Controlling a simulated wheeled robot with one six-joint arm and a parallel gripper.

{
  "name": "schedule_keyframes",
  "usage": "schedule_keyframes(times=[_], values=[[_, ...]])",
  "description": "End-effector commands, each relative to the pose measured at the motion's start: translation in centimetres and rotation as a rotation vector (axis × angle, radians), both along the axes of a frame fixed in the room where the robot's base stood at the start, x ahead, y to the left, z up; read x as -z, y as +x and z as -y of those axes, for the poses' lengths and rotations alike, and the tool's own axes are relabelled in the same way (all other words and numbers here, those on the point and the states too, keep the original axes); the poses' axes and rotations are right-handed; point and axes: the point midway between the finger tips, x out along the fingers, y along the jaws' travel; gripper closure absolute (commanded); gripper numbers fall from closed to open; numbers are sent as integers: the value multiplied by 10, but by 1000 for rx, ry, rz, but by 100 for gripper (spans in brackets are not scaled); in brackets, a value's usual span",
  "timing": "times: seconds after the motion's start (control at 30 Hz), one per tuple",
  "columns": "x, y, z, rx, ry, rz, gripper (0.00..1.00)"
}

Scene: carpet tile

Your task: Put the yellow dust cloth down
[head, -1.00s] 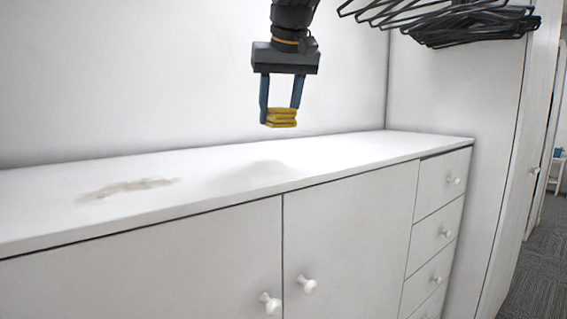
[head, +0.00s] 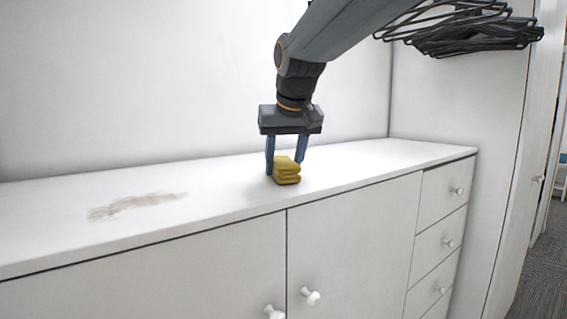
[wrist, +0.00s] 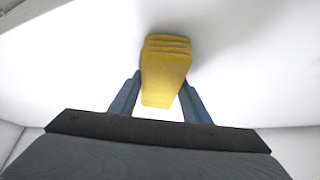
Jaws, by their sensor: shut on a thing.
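The yellow dust cloth (head: 287,172) is a folded, layered block low over the white cabinet top, near its front edge. I cannot tell for certain whether its underside touches the surface. My gripper (head: 286,168) points down from above and is shut on the cloth, one blue finger on each side. In the wrist view the cloth (wrist: 166,72) sits between the two fingertips (wrist: 162,90) and reaches out past them.
The white cabinet top (head: 380,160) is clear around the cloth. A brownish smear (head: 137,204) lies on it to the left. Black hangers (head: 470,30) hang at the upper right. Doors and drawers with round knobs (head: 310,296) form the cabinet front.

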Motion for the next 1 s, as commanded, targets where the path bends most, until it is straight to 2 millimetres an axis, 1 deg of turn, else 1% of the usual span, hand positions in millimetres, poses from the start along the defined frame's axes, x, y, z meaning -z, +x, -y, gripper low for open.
schedule_keyframes(times=[0.1, 0.13, 0.2, 0.23, 0.57, 0.67, 0.77, 0.87, 1.0], values=[[4, 0, 0, 0, 0, 0, 75], [4, 0, 0, 0, 0, 0, 53], [4, 0, 0, 0, 0, -1, 42], [4, 0, 0, 0, 0, -1, 38], [4, 0, 1, 0, -1, -3, 38], [-1, 0, 1, 0, -1, -2, 38], [-10, -5, 1, 0, -1, 1, 38], [-25, -13, 3, 0, 1, 4, 38], [-51, -28, 6, 0, 1, 5, 38]])
